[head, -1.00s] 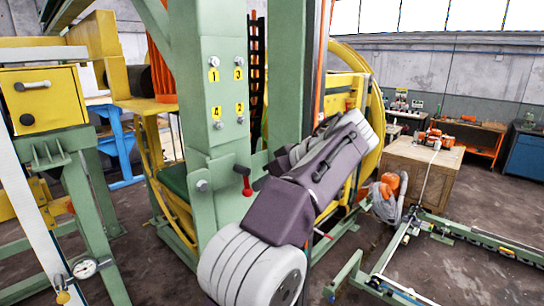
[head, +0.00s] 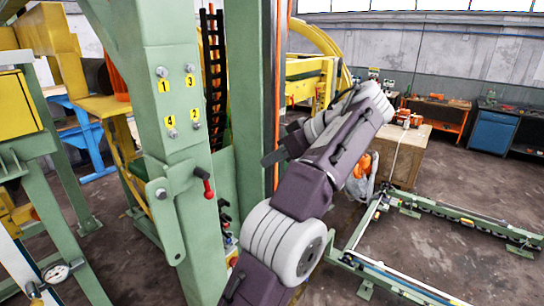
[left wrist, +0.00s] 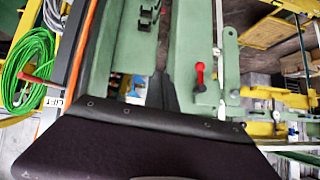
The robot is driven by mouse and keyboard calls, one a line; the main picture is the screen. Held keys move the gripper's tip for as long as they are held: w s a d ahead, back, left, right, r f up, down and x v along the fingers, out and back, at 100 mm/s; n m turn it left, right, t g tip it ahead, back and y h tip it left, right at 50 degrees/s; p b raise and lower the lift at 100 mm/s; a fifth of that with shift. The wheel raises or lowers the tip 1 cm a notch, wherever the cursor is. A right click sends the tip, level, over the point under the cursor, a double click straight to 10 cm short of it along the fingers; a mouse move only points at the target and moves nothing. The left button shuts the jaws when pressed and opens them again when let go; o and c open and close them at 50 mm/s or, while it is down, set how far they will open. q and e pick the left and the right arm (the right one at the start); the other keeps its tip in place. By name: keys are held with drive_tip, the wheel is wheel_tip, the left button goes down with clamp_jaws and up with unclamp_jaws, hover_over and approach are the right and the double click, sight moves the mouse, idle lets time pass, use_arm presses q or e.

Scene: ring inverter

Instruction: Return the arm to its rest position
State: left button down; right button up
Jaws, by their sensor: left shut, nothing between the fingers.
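My left arm, dark purple and light grey, rises from the bottom middle of the head view. Its left gripper (head: 272,158) points left toward the green column, with dark fingers partly hidden by the wrist. In the left wrist view the gripper's dark fingers (left wrist: 160,92) are together, with nothing between them. A red-handled lever (head: 205,183) is on the green column (head: 175,110), left of the gripper and apart from it. The lever also shows in the left wrist view (left wrist: 200,78), right of the fingers. My right gripper is not in view.
Numbered bolts (head: 178,102) mark the column. A green upright (head: 250,90) stands close behind the gripper. A green cable coil (left wrist: 28,70) hangs at left.

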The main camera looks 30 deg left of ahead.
use_arm(q)
drive_tip(key=s+f+m+h+b, duration=0.1)
drive_tip(key=s+f+m+b, duration=0.2)
drive_tip(key=f+b, duration=0.75)
drive_tip(key=s+f+m+h+b, duration=0.15)
drive_tip(key=f+b, duration=0.35)
drive_tip(key=f, duration=1.1)
drive_tip(key=s+d+f+m+h+b, duration=0.2)
drive_tip(key=s+d+f+m+h, duration=0.2)
drive_tip(key=f, duration=1.1)
drive_tip(key=s+d+f+m+t+h+b, duration=0.1)
drive_tip(key=s+d+f+m+h, duration=0.3)
drive_tip(key=d+f, duration=0.5)
wheel_tip(320, 180, down, 6)
drive_tip(key=s+m+b, duration=0.1)
drive_tip(key=s+m, duration=0.1)
drive_tip(key=m, duration=0.1)
drive_tip(key=shift+s+f+m, duration=0.2)
drive_tip(key=shift+s+m, duration=0.05)
drive_tip(key=shift+m, duration=0.1)
drive_tip(key=c, duration=1.8)
unclamp_jaws()
drive_tip(key=shift+w, duration=0.1)
drive_tip(key=shift+o, duration=0.2)
